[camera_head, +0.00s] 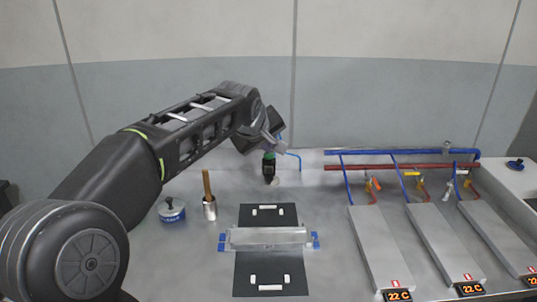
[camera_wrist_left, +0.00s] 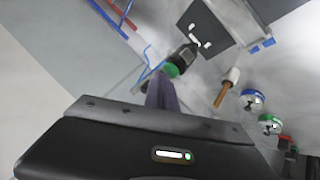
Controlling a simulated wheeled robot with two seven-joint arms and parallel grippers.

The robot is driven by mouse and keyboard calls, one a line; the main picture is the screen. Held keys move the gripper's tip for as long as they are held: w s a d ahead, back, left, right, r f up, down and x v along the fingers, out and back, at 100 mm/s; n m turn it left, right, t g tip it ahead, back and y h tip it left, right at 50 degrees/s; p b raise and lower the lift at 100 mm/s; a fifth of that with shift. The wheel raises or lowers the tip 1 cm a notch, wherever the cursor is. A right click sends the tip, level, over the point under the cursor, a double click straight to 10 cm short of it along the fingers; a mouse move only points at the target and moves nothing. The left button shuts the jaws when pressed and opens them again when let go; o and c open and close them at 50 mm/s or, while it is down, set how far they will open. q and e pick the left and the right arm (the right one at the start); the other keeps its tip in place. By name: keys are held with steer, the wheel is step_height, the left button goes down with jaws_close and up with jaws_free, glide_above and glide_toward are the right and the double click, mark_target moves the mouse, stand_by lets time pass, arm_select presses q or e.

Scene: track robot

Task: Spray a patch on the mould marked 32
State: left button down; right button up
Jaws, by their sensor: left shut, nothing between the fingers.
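Three grey moulds lie side by side at the right in the head view: left (camera_head: 377,245), middle (camera_head: 440,243) and right (camera_head: 497,235). Each has a small red-and-white tag at its near end, too small to read, and an orange display; those I can read show 22 C. A black spray tool with a green collar (camera_head: 268,166) stands at the table's centre back, near a blue hose; it also shows in the left wrist view (camera_wrist_left: 184,58). My left gripper (camera_head: 272,146) is shut and empty just above it, close to the green collar. My right gripper is out of view.
Blue and red pipes (camera_head: 400,160) with coloured valves run behind the moulds. A dark plate with a clear-and-blue fixture (camera_head: 268,238) lies at front centre.

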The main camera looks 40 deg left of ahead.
mark_target(268, 156)
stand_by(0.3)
arm_select(q)
steer(key=shift+r, duration=0.45)
stand_by(0.3)
step_height(268, 156, up, 6)
steer(key=p, duration=0.4)
steer(key=shift+p, duration=0.35)
stand_by(2.3)
